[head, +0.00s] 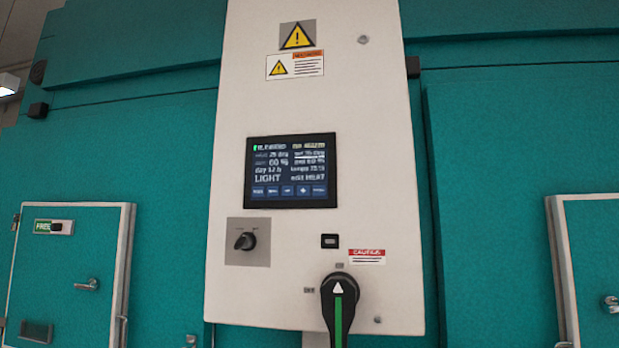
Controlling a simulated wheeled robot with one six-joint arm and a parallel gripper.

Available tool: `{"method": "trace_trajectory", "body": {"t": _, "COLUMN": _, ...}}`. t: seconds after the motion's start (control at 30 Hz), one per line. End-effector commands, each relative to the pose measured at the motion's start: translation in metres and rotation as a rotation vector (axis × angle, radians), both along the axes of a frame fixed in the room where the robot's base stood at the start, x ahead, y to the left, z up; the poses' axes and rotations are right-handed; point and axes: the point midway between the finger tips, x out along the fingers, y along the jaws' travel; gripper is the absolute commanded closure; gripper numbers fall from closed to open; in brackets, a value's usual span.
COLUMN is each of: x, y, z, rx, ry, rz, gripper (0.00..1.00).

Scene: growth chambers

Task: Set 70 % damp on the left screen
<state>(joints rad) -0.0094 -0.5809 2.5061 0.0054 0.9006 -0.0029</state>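One dark touch screen (290,171) shows in the head view, set in a tall white control panel (370,110). It carries lines of small text and a row of blue buttons (288,191) along its bottom edge. I read "LIGHT" at the lower left and what looks like "HEAT" at the lower right. A line on the left looks like "60 %", and one on the right also seems to read 60 %. Most other text is too blurred to read. My gripper is not in view.
Below the screen are a black rotary switch (245,241), a small black socket (329,241) and a large black handle with a green stripe (339,305). Teal doors with silver latches stand at the left (65,280) and right (595,260). Warning labels (295,65) are above the screen.

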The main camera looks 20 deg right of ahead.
Motion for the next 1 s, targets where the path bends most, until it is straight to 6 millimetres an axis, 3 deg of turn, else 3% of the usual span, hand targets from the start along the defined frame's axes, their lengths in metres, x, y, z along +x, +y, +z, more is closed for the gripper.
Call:
{"method": "trace_trajectory", "body": {"t": 0.07, "x": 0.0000, "y": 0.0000, "z": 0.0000, "rx": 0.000, "ry": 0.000, "rz": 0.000, "gripper": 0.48}}
{"method": "trace_trajectory", "body": {"t": 0.6, "x": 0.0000, "y": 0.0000, "z": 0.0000, "rx": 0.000, "ry": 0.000, "rz": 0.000, "gripper": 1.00}}
{"method": "trace_trajectory", "body": {"t": 1.0, "x": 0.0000, "y": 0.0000, "z": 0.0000, "rx": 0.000, "ry": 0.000, "rz": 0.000, "gripper": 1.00}}
